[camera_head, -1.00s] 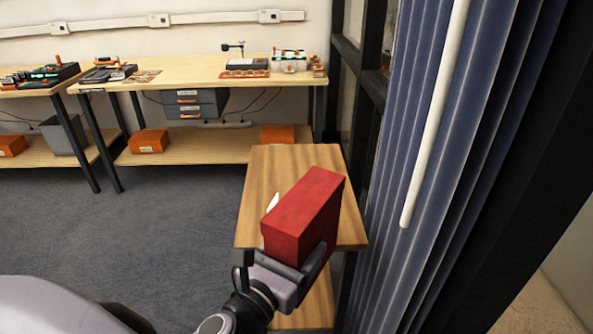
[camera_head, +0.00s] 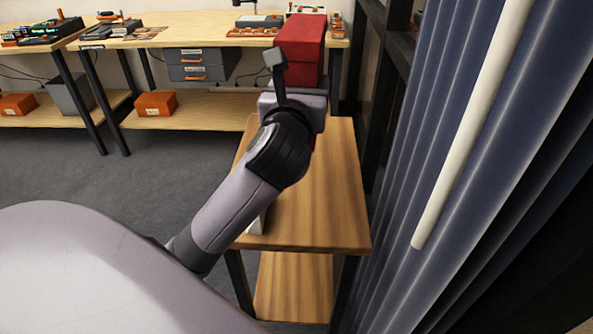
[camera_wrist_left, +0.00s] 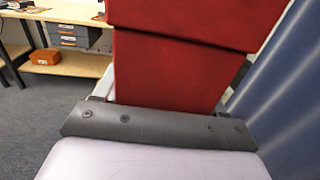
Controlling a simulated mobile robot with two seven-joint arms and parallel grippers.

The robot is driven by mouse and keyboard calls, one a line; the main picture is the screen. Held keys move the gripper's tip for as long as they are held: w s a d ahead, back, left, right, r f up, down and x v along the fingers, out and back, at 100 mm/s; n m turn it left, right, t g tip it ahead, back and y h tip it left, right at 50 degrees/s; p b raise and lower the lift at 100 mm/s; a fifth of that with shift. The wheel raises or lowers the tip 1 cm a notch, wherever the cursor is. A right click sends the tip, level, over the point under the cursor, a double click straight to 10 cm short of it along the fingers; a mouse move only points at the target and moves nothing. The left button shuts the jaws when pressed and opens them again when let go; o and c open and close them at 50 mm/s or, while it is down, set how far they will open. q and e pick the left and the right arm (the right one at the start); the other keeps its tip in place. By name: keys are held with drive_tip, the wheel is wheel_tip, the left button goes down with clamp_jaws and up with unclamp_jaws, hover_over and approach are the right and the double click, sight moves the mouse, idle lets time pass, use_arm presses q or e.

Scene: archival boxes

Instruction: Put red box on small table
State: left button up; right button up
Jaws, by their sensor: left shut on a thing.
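The red box (camera_head: 302,45) is held up above the far end of the small table (camera_head: 325,205), a wooden-topped table with a lower shelf. My left gripper (camera_head: 292,85) is shut on the box's near lower part; its fingertips are mostly hidden. In the left wrist view the red box (camera_wrist_left: 180,60) fills the upper middle, just beyond the gripper's dark bar (camera_wrist_left: 155,128). A seam runs across the box near its top. I cannot tell how high the box is above the table. My right gripper is not in view.
A blue curtain (camera_head: 480,130) with a white pole (camera_head: 460,120) stands close on the right of the small table. A long workbench (camera_head: 210,40) with tools and drawers is behind. A small white object (camera_head: 257,224) lies at the table's left edge. The near tabletop is mostly clear.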

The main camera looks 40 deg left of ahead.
sight(293, 59)
use_arm(q)
wheel_tip(293, 59, up, 4)
drive_tip(key=a+n+y+b, duration=0.1)
drive_tip(key=a, duration=0.1)
wheel_tip(293, 59, down, 19)
drive_tip(key=b, duration=0.8)
drive_tip(key=shift+w+f+g, duration=0.15)
drive_tip(key=shift+f+g, duration=0.05)
drive_tip(key=shift+g, duration=0.2)
drive_tip(key=shift+f, duration=0.1)
drive_tip(key=o, duration=1.4)
drive_tip(key=shift+d, duration=0.1)
